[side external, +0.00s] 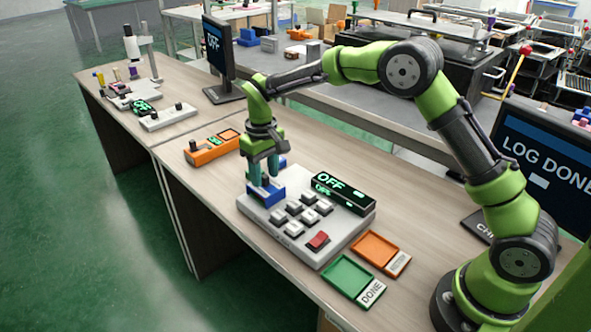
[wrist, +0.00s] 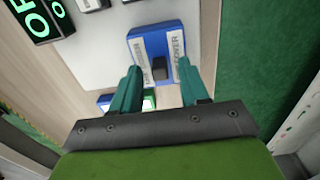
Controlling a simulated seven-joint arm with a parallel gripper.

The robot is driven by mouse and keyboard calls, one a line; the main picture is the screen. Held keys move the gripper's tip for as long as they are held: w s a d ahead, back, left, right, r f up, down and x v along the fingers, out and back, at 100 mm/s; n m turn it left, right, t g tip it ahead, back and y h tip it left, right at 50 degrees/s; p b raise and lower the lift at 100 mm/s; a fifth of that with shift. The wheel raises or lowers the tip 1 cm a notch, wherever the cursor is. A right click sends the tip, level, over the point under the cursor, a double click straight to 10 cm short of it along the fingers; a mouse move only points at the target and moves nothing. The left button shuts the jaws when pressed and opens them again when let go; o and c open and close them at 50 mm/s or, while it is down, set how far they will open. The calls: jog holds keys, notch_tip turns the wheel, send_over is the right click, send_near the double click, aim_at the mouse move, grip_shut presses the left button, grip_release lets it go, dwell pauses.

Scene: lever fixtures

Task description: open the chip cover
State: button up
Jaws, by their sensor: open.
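A blue fixture with white label strips sits at the far left corner of the grey console (side external: 318,250), and its blue body (side external: 266,196) shows below my fingers. In the wrist view the blue fixture (wrist: 144,41) carries a small dark block (wrist: 158,72) between two labels; the right label appears to read "COVER". I take this to be the chip cover. My gripper (side external: 264,178) points down over it with its teal fingers apart. In the wrist view my gripper (wrist: 159,66) has one finger on each side of the dark block; contact cannot be told.
The console has several grey keys, a red key (side external: 318,240) and a display (side external: 343,194) reading "OFF". A green "DONE" tray (side external: 345,277) and an orange tray (side external: 374,247) lie to the right. An orange device (side external: 209,151) stands left; a monitor (side external: 220,55) is behind.

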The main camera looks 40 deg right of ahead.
jog(key=shift+f, duration=0.25)
grip_shut()
